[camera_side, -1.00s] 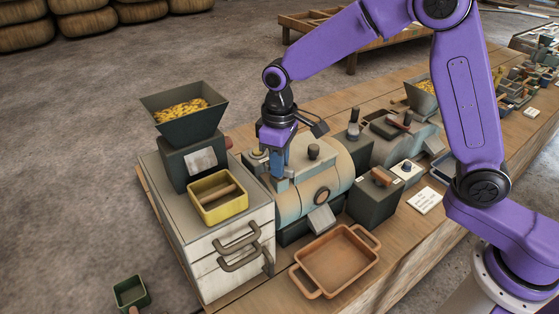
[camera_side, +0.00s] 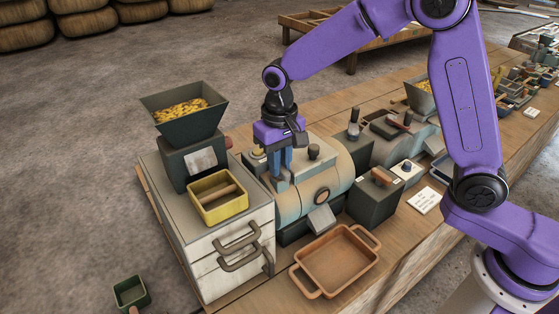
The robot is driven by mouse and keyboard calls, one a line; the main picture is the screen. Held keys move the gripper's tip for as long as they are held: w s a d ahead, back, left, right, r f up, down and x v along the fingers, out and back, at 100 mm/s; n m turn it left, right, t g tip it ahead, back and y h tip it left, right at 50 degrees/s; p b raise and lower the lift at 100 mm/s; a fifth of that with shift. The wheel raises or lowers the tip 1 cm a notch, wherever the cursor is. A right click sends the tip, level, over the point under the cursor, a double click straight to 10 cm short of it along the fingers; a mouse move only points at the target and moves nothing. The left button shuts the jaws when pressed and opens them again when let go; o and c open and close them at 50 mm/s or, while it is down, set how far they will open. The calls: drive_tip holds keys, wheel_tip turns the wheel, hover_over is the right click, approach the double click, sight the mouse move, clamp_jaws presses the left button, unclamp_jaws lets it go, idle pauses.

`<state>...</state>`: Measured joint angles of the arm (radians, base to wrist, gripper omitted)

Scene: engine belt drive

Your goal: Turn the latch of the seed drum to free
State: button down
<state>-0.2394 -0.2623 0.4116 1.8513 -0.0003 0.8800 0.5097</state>
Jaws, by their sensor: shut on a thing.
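The seed drum (camera_side: 335,172) is a pale cream and light blue cylinder lying on its side on the wooden bench. My gripper (camera_side: 283,178) points down onto the left part of the drum's top, with its blue fingers shut on a small grey piece there that appears to be the latch. The fingers and the low resolution hide most of the latch, so its exact angle cannot be told. A dark knob (camera_side: 314,151) stands on the drum top just right of my fingers.
A grey hopper (camera_side: 183,118) of yellow seed and a yellow tray (camera_side: 218,203) stand on the white drawer cabinet (camera_side: 205,248) at left. An orange-brown tray (camera_side: 336,262) lies in front of the drum. A dark box (camera_side: 375,200) with a brown handle stands right of it.

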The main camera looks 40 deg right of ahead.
drive_tip(key=shift+w+r, duration=0.1)
idle(0.3)
drive_tip(key=c, duration=1.1)
unclamp_jaws()
drive_tip(key=shift+o, duration=0.2)
wheel_tip(320, 180, up, 17)
drive_tip(key=shift+r, duration=0.2)
drive_tip(key=shift+s+f, duration=0.1)
drive_tip(key=shift+s, duration=0.1)
drive_tip(key=s+d+f+n, duration=0.4)
drive_tip(key=s+d, duration=0.1)
drive_tip(key=s, duration=0.4)
drive_tip(key=s+d+f+n, duration=0.4)
drive_tip(key=s+d, duration=0.1)
drive_tip(key=s, duration=0.5)
drive_tip(key=s+d+f+n, duration=0.4)
drive_tip(key=s+d+f, duration=0.1)
drive_tip(key=s, duration=0.4)
drive_tip(key=shift+s+d+n, duration=0.2)
drive_tip(key=shift+n, duration=0.1)
